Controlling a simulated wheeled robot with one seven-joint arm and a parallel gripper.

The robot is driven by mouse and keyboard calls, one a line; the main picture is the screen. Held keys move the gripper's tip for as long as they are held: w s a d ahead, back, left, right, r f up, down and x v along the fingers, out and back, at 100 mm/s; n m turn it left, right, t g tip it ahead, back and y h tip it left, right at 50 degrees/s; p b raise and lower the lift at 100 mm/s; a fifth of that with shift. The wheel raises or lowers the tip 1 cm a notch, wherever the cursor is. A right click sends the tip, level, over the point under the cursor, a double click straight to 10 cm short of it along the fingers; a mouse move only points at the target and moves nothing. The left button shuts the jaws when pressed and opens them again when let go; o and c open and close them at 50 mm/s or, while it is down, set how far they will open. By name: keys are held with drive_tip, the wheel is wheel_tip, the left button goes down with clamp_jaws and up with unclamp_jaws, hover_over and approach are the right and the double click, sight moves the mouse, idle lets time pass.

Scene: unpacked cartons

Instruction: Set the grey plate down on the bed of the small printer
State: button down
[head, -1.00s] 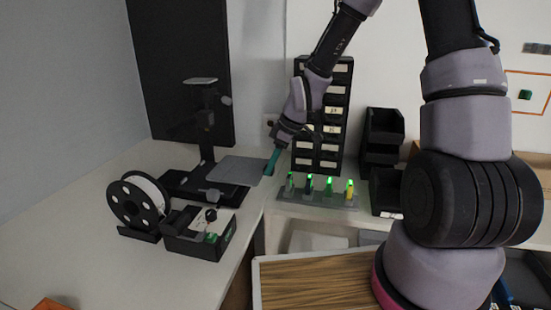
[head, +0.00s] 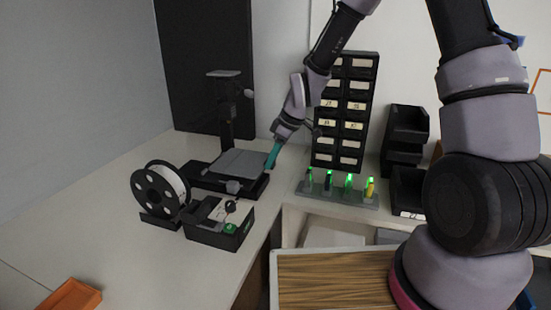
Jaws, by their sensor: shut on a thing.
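The small printer (head: 226,130) is black, with an upright column and a low base, and stands on the white worktop at the left. The grey plate (head: 236,163) lies flat over the printer's bed, and its edges look roughly lined up with the base. I cannot tell whether it touches the bed. My gripper (head: 272,158), with teal fingers, is shut on the plate's right edge. The bed surface under the plate is hidden.
A filament spool (head: 161,189) and an open black box (head: 219,222) stand in front of the printer. A grey rack (head: 337,193) with green-lit items is to the right, before a drawer cabinet (head: 345,112). An orange tray (head: 70,296) lies at front left.

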drive_tip(key=shift+w+a, duration=0.2)
drive_tip(key=shift+a, duration=0.45)
drive_tip(key=shift+a, duration=0.1)
drive_tip(key=shift+f, duration=0.25)
drive_tip(key=shift+f, duration=0.9)
drive_tip(key=shift+c, duration=1.8)
unclamp_jaws()
drive_tip(key=shift+r, duration=0.1)
drive_tip(key=shift+r, duration=1.45)
